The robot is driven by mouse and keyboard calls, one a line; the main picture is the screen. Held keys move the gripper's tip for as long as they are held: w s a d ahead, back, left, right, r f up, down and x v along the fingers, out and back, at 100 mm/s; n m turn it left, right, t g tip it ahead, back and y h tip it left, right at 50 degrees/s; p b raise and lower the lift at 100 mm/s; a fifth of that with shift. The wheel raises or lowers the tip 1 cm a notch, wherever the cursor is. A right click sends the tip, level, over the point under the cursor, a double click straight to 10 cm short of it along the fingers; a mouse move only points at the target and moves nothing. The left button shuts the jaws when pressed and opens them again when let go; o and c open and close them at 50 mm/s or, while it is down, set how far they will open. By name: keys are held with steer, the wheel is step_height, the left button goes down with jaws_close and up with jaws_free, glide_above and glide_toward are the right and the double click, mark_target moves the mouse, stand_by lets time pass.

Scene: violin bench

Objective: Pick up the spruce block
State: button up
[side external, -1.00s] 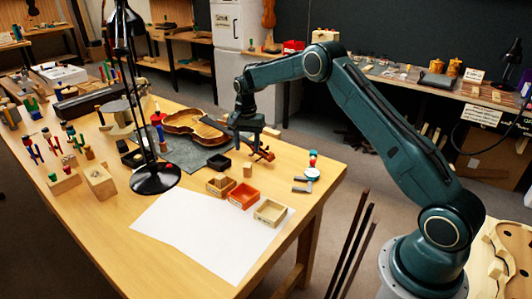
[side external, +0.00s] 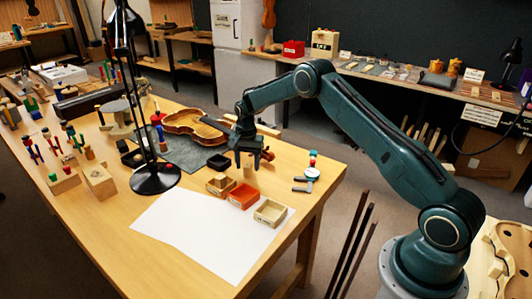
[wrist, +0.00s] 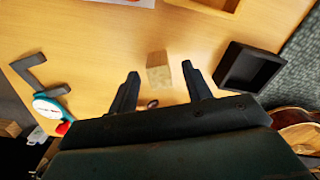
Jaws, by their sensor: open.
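The spruce block appears to be a small pale wooden block (side external: 248,172) standing on the bench behind the small boxes. In the wrist view the block (wrist: 158,72) shows between and a little beyond the tips of the two fingers, with a gap on each side. My gripper (side external: 247,163) points down over it, and its fingers are open and empty. In the wrist view my gripper (wrist: 160,76) has its fingers spread wider than the block. I cannot tell exactly how high the tips are above the bench.
A black box (side external: 219,162) stands close to the left of my gripper. An orange box (side external: 244,196), a pale box (side external: 270,212) and a wooden box (side external: 219,187) stand in front. A violin (side external: 195,128) lies behind. A lamp (side external: 155,178) stands at left.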

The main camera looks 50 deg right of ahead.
steer(key=shift+f, duration=1.15)
steer(key=c, duration=1)
